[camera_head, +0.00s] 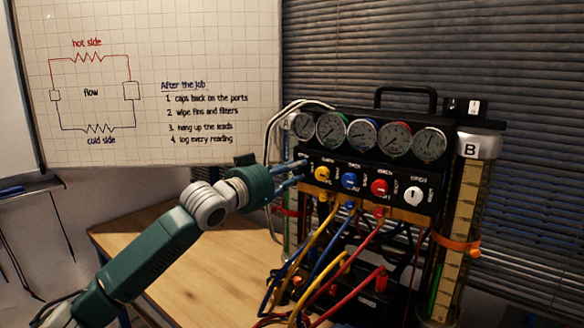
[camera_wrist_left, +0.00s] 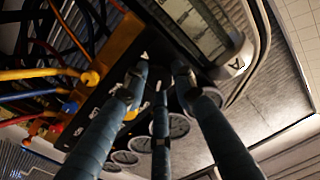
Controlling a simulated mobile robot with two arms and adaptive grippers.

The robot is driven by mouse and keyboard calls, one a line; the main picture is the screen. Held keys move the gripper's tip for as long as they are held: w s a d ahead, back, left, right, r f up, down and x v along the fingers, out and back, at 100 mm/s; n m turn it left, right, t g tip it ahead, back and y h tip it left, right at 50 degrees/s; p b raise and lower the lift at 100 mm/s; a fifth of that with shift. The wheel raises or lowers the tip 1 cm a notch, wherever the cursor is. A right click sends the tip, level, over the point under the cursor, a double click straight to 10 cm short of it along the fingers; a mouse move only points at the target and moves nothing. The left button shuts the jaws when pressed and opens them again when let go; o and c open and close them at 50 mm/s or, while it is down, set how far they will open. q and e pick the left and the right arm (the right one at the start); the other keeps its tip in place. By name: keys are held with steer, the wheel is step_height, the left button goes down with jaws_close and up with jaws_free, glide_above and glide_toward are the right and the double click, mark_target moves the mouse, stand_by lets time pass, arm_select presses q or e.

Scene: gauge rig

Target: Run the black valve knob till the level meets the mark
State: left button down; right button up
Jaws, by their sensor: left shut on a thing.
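My left gripper (camera_head: 292,176) reaches in from the left to the left end of the black gauge panel. In the left wrist view its three blue fingers (camera_wrist_left: 155,80) close in on the spot beside the panel's A label. They are shut on the black valve knob, which they almost wholly hide. Tube B (camera_head: 462,215) stands at the right with green liquid low in it and an orange mark band (camera_head: 457,245) well above. Tube A (camera_head: 290,233) is partly hidden behind my arm and hoses; it also shows in the left wrist view (camera_wrist_left: 195,25). My right gripper is out of view.
Yellow (camera_head: 322,173), blue (camera_head: 350,181), red (camera_head: 380,187) and white (camera_head: 413,196) knobs line the panel under several round gauges (camera_head: 363,135). Coloured hoses hang in front over the wooden table (camera_head: 205,262). A whiteboard (camera_head: 150,80) stands behind left.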

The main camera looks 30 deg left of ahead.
arm_select(q)
steer(key=shift+a+r+n+p, duration=0.1)
steer(key=shift+r+n+p, duration=0.1)
steer(key=shift+n+p, duration=2.3)
steer(key=shift+r+n+p, duration=0.2)
steer(key=shift+n+p, duration=1.15)
steer(key=shift+n, duration=2.25)
steer(key=c, duration=1.4)
jaws_free()
steer(key=shift+w+f, duration=0.1)
steer(key=shift+w, duration=0.05)
steer(key=s, duration=1.1)
steer(key=shift+s+a+f, duration=0.25)
steer(key=shift+s+a, duration=0.1)
